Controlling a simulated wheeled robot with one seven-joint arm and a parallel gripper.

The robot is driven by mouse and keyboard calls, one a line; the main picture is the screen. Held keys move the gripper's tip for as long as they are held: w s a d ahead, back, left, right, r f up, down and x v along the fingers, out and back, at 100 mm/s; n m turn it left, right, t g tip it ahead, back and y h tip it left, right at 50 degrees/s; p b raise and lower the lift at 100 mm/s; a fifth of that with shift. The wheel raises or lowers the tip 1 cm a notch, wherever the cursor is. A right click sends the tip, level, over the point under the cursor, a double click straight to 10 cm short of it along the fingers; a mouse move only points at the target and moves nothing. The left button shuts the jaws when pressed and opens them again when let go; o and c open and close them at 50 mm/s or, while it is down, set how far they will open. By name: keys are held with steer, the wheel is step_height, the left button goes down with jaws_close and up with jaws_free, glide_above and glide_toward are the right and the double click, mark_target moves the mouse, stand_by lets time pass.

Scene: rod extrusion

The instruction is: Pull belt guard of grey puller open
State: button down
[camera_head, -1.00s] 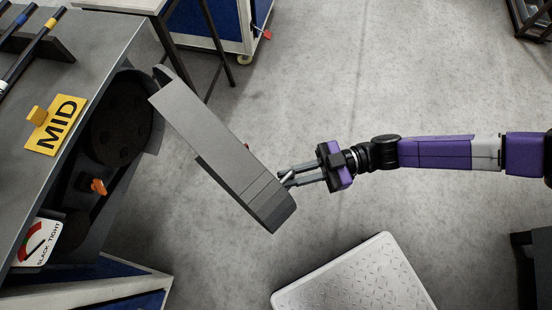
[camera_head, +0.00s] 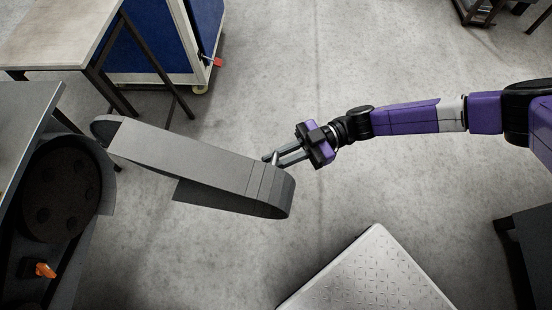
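The grey belt guard (camera_head: 190,160) is swung well out from the grey puller (camera_head: 22,110), across the open floor. Its hinge side is at the upper left, near the puller. The dark pulley (camera_head: 62,190) inside the puller is exposed, with an orange knob (camera_head: 45,270) below it. My gripper (camera_head: 277,160) is at the guard's free end, with its fingers around the small handle there. The fingers appear closed on the handle; the exact contact is too small to see clearly.
A light-topped table (camera_head: 62,35) with dark legs stands at the upper left, and a blue-panelled cabinet (camera_head: 160,40) behind it. A metal tread-plate step (camera_head: 370,280) lies at the bottom right. A dark piece of furniture (camera_head: 530,245) is at the right edge. The floor between is clear.

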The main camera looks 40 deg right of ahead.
steer(key=c, duration=1.5)
jaws_free()
steer(key=shift+o, duration=0.2)
steer(key=shift+d, duration=0.1)
steer(key=v, duration=0.7)
steer(key=shift+d, duration=0.3)
steer(key=shift+s, duration=0.1)
